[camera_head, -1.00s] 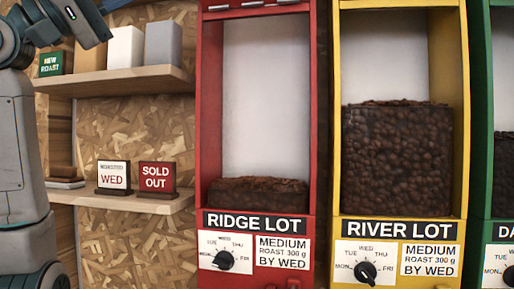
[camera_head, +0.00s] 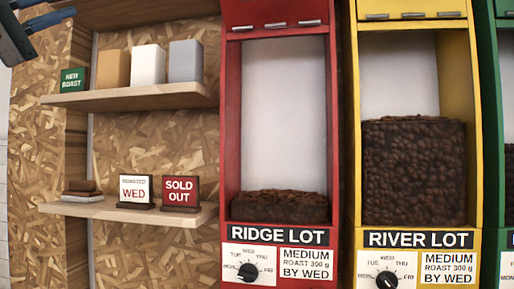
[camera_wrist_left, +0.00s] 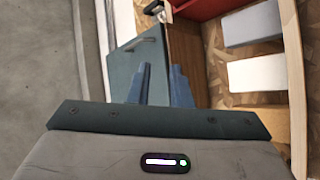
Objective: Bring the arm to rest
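My left gripper (camera_head: 36,30) is at the top left corner in the head view, partly cut off by the frame edge. It is left of the shelves and apart from them. In the left wrist view its two blue-grey fingers (camera_wrist_left: 161,72) stand apart with an empty gap between them. Nothing is held. My right gripper is in neither view.
A wooden upper shelf (camera_head: 140,95) holds several boxes and a green sign. A lower shelf (camera_head: 120,211) holds a WED sign (camera_head: 136,190) and a SOLD OUT sign (camera_head: 180,192). Red (camera_head: 231,130) and yellow (camera_head: 355,130) bean dispensers stand to the right.

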